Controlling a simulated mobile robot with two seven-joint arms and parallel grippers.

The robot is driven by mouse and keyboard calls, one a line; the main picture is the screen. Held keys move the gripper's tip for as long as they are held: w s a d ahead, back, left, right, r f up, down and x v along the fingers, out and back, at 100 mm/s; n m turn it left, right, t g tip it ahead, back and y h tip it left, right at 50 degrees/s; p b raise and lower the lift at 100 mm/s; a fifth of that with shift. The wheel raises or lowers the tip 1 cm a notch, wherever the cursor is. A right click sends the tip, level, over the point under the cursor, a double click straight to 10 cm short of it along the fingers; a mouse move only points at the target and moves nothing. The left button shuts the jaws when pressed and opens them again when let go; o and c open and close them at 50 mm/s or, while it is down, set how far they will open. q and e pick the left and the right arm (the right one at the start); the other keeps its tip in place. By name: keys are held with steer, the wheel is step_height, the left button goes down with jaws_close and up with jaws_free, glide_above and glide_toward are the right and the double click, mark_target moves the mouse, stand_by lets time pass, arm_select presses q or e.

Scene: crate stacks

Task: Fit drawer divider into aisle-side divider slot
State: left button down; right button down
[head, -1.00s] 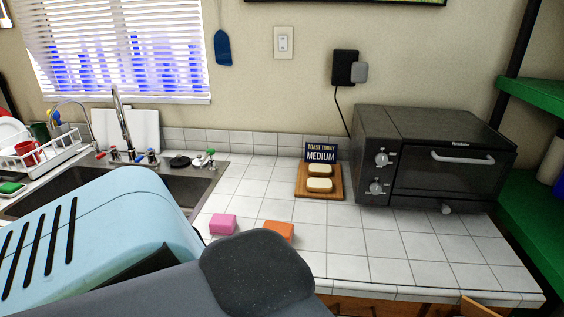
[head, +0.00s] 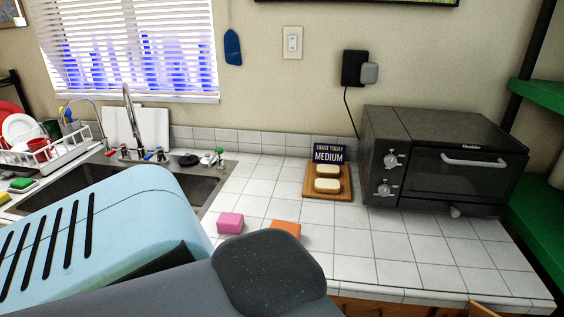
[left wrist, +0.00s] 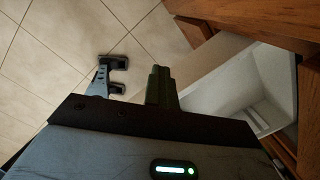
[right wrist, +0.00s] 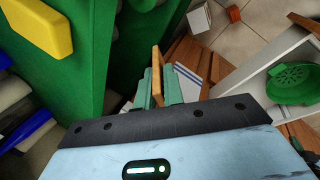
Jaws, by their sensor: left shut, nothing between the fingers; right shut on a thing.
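My right gripper (right wrist: 158,84) is shut on a thin wooden board, the drawer divider (right wrist: 157,70), seen nearly edge-on between its green fingers in the right wrist view. An open white drawer (right wrist: 262,62) lies to the right of the held divider there, apart from it. My left gripper (left wrist: 160,72) is shut and empty. A white open drawer interior (left wrist: 225,92) lies right of its fingers in the left wrist view. I cannot make out the aisle-side slot in any view. Neither gripper's fingers show in the head view.
A green colander (right wrist: 290,82) sits in the drawer. Green shelving (right wrist: 60,60) with a yellow object (right wrist: 38,25) stands close on the left. The tiled counter (head: 400,250) carries a toaster oven (head: 440,160), a pink block (head: 230,223) and an orange block (head: 286,229).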

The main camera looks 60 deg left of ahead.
arm_select(q)
steer(key=s+a+m, duration=0.1)
steer(key=s+a, duration=0.3)
steer(key=shift+s+m, duration=0.3)
steer(key=shift+s, duration=0.05)
stand_by(1.7)
steer(key=shift+s+a, duration=0.25)
steer(key=shift+s+a+m, duration=0.3)
steer(key=shift+s+a, duration=0.15)
steer(key=shift+s+a, duration=0.2)
steer(key=shift+s, duration=0.05)
steer(key=shift+s+a, duration=0.4)
steer(key=shift+s, duration=0.05)
steer(key=shift+s+a+m, duration=0.25)
steer(key=shift+m, duration=0.05)
steer(key=s+a+m, duration=0.2)
steer(key=s+a, duration=0.3)
steer(key=shift+s+y, duration=0.3)
steer(key=shift+s, duration=0.05)
stand_by(2.2)
steer(key=shift+s+a+t, duration=0.25)
steer(key=shift+t, duration=0.05)
steer(key=shift+s+a+m, duration=0.3)
steer(key=shift+s+a, duration=0.15)
steer(key=shift+s, duration=0.1)
